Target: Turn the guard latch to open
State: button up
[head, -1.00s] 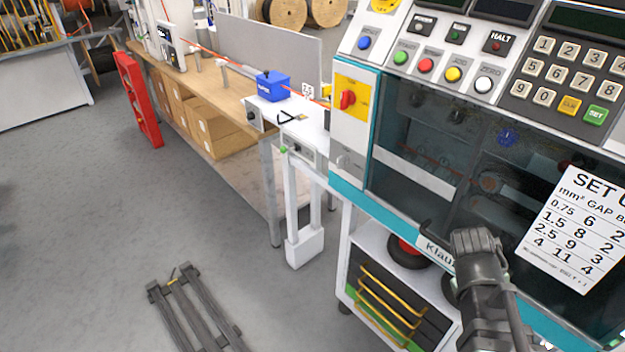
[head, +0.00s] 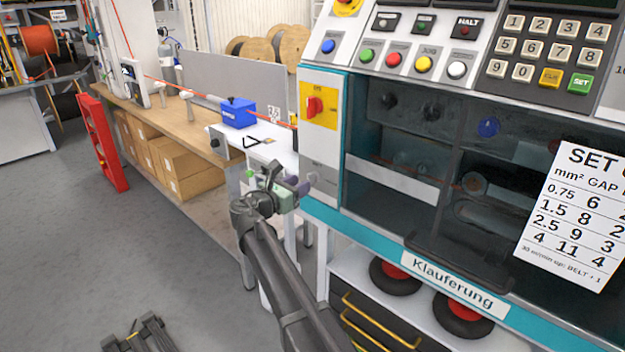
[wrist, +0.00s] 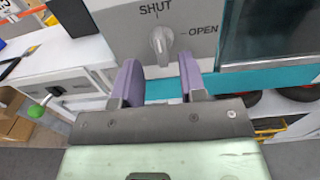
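The guard latch (wrist: 161,42) is a small grey knob on the light grey panel left of the dark guard window. In the wrist view its pointer stands upright toward the printed word SHUT, and OPEN is printed to its right. My gripper (wrist: 158,85) is open, its two purple fingers apart and empty. The knob shows beyond the gap between them, not touched by either finger. In the head view my gripper (head: 296,186) is just left of the panel's lower part, and the latch is hard to make out there.
A red rotary switch (head: 315,106) on a yellow plate sits above the latch. The dark guard window (head: 400,140) is right of the panel. A white bench with a blue box (head: 238,113) stands at left. A green-tipped lever (wrist: 37,110) is at left in the wrist view.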

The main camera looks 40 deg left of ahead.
aim_at(312, 180)
jog(key=w, duration=0.5)
jog(key=shift+w+d, duration=0.2)
jog(key=shift+d, duration=0.05)
jog(key=c, duration=0.6)
jog(key=shift+o, duration=0.2)
jog(key=shift+m, duration=0.5)
jog(key=m, duration=0.3)
jog(key=shift+d+m, duration=0.15)
jog(key=shift+m, duration=0.25)
jog(key=m, duration=0.4)
jog(key=shift+s+f+m, duration=0.1)
jog(key=shift+f+m, duration=0.05)
jog(key=shift+m, duration=0.15)
jog(key=m, duration=0.4)
jog(key=shift+d, duration=0.1)
jog(key=m, duration=0.4)
jog(key=shift+f, duration=0.15)
jog(key=shift+m, duration=0.4)
